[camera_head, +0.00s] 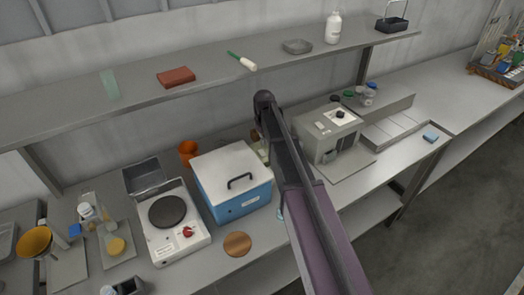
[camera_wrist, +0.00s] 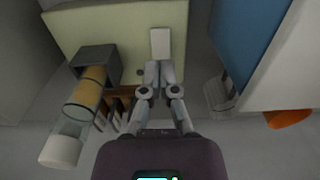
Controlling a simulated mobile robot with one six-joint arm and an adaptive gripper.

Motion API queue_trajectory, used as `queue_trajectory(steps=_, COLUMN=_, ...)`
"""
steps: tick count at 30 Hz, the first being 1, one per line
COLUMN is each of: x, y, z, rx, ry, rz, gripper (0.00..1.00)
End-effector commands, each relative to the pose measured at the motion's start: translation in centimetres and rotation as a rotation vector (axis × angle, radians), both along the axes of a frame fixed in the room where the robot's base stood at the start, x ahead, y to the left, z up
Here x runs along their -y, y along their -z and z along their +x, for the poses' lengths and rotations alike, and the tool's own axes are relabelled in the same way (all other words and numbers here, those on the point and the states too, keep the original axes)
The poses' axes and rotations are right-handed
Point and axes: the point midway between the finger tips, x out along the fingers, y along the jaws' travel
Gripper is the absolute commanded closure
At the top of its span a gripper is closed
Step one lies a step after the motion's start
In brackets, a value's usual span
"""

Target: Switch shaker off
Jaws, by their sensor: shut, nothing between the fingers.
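A cream-coloured device, which looks like the shaker, fills the upper middle of the wrist view (camera_wrist: 110,25). A small pale rectangular piece (camera_wrist: 160,42), possibly its switch, is on its face. My gripper (camera_wrist: 160,68) is shut and empty, with its fingertips at the lower end of that piece. I cannot tell whether they touch it or which way it is set. In the head view only a sliver of the cream device (camera_head: 259,150) shows beside my arm, which hides the gripper.
Next to the cream device stand a grey holder (camera_wrist: 95,62) with an amber tube (camera_wrist: 83,100) and a blue box (camera_head: 232,182) with a white lid. A hotplate (camera_head: 170,232) is further left, a beige instrument (camera_head: 310,145) right. A shelf (camera_head: 215,72) runs above the bench.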

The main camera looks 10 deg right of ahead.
Motion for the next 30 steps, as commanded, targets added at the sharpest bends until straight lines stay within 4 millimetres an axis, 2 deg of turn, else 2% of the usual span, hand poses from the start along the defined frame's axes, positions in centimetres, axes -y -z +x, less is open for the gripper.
queue_trajectory(steps=6, x=0.0, y=-1.3, z=0.0, rx=0.000, ry=0.000, rz=0.000, gripper=1.00)
queue_trajectory(steps=20, x=0.0, y=-1.4, z=0.0, rx=0.000, ry=0.001, rz=0.001, gripper=1.00)
queue_trajectory(steps=30, x=1.5, y=-3.3, z=-1.7, rx=-0.028, ry=0.050, rz=0.015, gripper=1.00)
